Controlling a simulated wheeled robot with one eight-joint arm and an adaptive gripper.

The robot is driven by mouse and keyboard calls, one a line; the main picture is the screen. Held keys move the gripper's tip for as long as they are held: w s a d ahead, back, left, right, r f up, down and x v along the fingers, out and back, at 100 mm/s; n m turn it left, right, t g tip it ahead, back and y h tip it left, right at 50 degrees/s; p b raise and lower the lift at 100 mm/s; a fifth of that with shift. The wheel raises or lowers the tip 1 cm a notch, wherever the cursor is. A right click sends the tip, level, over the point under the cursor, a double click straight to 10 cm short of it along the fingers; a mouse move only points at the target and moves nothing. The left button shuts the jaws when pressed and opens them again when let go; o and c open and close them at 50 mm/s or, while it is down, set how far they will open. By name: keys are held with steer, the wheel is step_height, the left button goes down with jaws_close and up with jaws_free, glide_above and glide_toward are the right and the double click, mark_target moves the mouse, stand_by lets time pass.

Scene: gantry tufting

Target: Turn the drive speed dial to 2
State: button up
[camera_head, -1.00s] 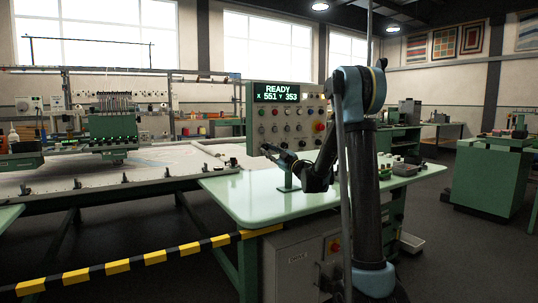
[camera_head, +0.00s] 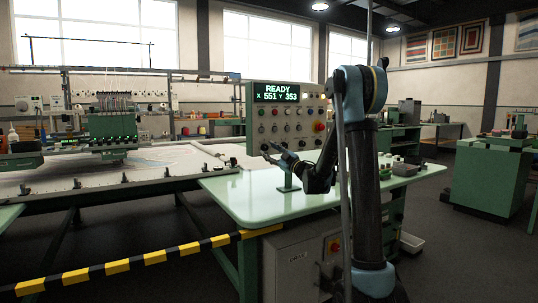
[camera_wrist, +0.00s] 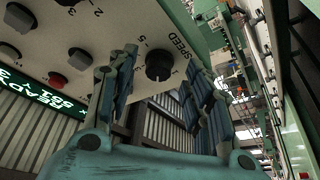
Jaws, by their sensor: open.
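The drive speed dial (camera_wrist: 158,66) is a round black knob in the wrist view, beside the word SPEED and printed numbers, of which 1 and 5 are readable. Its exact pointer setting is too unclear to read. It sits on the pale face of the control panel (camera_wrist: 125,20). My gripper (camera_wrist: 162,82) is open, with one finger to each side of the dial and no clear contact. In the head view, my gripper (camera_head: 269,152) is at the lower left of the control panel (camera_head: 281,107); the dial cannot be made out there.
The panel's display (camera_head: 277,93) reads READY, X 551 Y 353. A green table (camera_head: 240,197) lies below. Striped yellow-black tape (camera_head: 155,257) edges the front.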

steer(key=v, duration=1.1)
steer(key=shift+f, duration=0.1)
steer(key=d+r+m+t+h, duration=0.4)
steer(key=d+m+t+h, duration=0.2)
steer(key=d+m+h, duration=0.4)
steer(key=s+d+f+m+g+h, duration=0.4)
steer(key=s+d+f+m+h, duration=0.2)
steer(key=s+d+h, duration=0.35)
steer(key=s+f+g+y, duration=0.1)
steer(key=s+f+g, duration=0.3)
steer(key=s+f, duration=0.3)
steer(key=s+a+f+m+g+y, duration=0.1)
steer(key=s+f+g, duration=0.4)
steer(key=s, duration=1.2)
steer(key=s+f+m+g+y, duration=0.1)
steer(key=s+f+g, duration=0.3)
steer(key=s+f, duration=0.6)
steer(key=shift+s+a+f+g, duration=0.3)
steer(key=shift+s+g, duration=0.1)
steer(key=shift+s, duration=0.6)
